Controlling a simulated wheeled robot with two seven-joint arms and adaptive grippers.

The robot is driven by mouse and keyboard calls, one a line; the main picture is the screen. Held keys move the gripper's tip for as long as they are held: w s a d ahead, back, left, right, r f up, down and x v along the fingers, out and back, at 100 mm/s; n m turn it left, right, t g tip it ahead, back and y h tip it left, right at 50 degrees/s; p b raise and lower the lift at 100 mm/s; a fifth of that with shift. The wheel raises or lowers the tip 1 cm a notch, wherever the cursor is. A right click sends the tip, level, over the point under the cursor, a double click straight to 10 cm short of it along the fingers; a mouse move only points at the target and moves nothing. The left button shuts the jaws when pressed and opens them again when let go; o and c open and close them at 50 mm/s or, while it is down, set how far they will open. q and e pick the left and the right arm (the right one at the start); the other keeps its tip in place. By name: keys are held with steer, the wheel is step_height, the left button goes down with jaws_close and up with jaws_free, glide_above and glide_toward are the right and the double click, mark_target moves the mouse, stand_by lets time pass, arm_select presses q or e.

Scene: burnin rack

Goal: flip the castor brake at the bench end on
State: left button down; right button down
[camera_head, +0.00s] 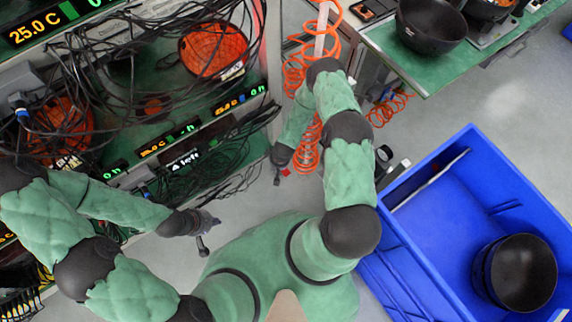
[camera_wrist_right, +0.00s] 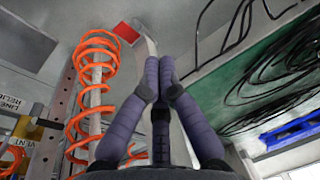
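A small red tab (camera_wrist_right: 127,33) shows in the right wrist view, just beyond and left of my right fingertips, apart from them; it looks like a brake lever, and a small red spot (camera_head: 286,172) shows in the head view. My right gripper (camera_wrist_right: 160,62) has its purple fingers drawn together at the tips, with nothing seen between them. In the head view it points down beside the bench end, mostly hidden by my forearm. My left gripper (camera_head: 208,220) hangs over the floor, away from the red tab; its finger opening is unclear. The castor wheel is not clearly seen.
An orange coiled hose (camera_head: 306,150) hangs close to my right gripper and also shows in the wrist view (camera_wrist_right: 90,95). Racks with cables (camera_head: 150,60) stand left. A blue crate (camera_head: 420,235) holding a black bowl (camera_head: 515,272) stands right. A green bench (camera_head: 425,75) is behind.

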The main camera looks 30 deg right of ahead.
steer(key=n+h, duration=0.1)
glide_above(285, 172)
steer(key=s, duration=0.2)
step_height(285, 172, down, 10)
steer(key=shift+w+d+r, duration=0.2)
steer(key=shift+w, duration=0.05)
steer(key=f+b, duration=0.2)
steer(key=f, duration=0.2)
steer(key=f+b, duration=0.2)
steer(key=f, duration=0.2)
steer(key=w+f+b, duration=0.1)
steer(key=f+b, duration=0.1)
steer(key=f, duration=0.2)
steer(key=shift+f, duration=0.4)
steer(key=shift+f+b, duration=0.35)
steer(key=shift+f, duration=0.1)
steer(key=shift+s, duration=0.1)
